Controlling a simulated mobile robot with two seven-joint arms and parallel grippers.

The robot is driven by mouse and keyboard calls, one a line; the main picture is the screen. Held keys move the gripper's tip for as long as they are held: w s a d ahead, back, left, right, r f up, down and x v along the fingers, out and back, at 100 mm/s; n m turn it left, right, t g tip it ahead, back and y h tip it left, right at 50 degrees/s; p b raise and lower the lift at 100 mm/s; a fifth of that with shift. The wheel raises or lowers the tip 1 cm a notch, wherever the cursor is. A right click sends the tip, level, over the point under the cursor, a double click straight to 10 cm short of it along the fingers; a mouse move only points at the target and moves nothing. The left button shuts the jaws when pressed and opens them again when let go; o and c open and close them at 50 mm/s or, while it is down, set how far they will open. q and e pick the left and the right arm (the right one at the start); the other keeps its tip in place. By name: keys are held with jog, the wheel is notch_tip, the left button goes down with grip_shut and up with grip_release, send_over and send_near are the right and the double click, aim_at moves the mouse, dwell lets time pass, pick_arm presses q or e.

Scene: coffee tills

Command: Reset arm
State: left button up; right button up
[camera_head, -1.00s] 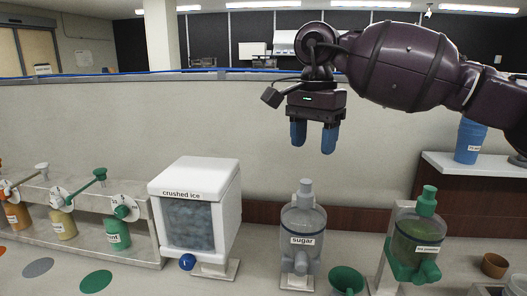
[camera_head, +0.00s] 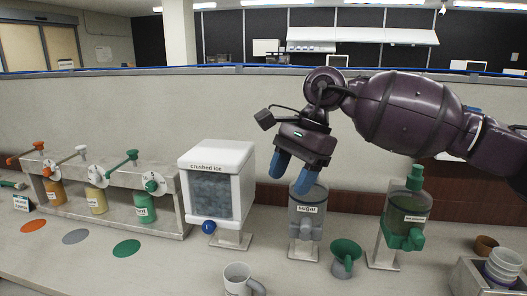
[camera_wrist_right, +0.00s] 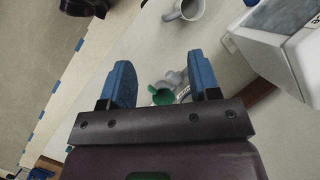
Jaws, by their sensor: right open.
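My right gripper (camera_head: 291,172) comes in from the right in the head view. Its two blue fingers point down and are apart, with nothing between them. It hangs in the air and overlaps the top of the sugar dispenser (camera_head: 306,225) in the picture. In the right wrist view the open fingers (camera_wrist_right: 160,85) frame the green funnel (camera_wrist_right: 161,96) well beyond them. My left gripper does not show.
The crushed ice dispenser (camera_head: 216,188) stands left of the sugar dispenser. A grey mug (camera_head: 238,280) is at the front edge. A green-topped dispenser (camera_head: 407,215), cups (camera_head: 503,262) and syrup bottles (camera_head: 145,207) line the counter. The counter's front left is fairly clear.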

jog(key=s+a+f+m+g+y, duration=0.25)
jog(key=s+a+m+y, duration=0.65)
jog(key=y, duration=0.5)
jog(key=w+d+f+m+t+h, duration=0.25)
jog(key=d+m+t, duration=0.25)
jog(key=m+t, duration=0.75)
jog(key=w+d+f+m+t+h, duration=0.1)
jog(key=w+d+f+m+t, duration=0.3)
jog(key=m+t, duration=0.8)
jog(key=s+d+f+m+g+h, duration=0.35)
jog(key=d+f+m+h, duration=0.75)
jog(key=m, duration=0.6)
jog(key=s+d+f+m+g+h, duration=0.2)
jog(key=s+d+f+m+g, duration=0.25)
jog(key=s, duration=0.45)
jog(key=s+d+f+m+g+h, duration=0.1)
jog(key=s+d+f+m+g, duration=0.25)
jog(key=s+f, duration=0.35)
jog(key=s+d+f+m+g+h, duration=0.2)
jog(key=s+d+f+m+g, duration=0.25)
jog(key=s, duration=0.55)
jog(key=w+f+n+t+y, duration=0.1)
jog(key=w+f+t, duration=0.6)
jog(key=f, duration=0.3)
jog(key=shift+w+a+f, duration=0.3)
jog(key=shift+w+a, duration=0.05)
jog(key=shift+a, duration=0.05)
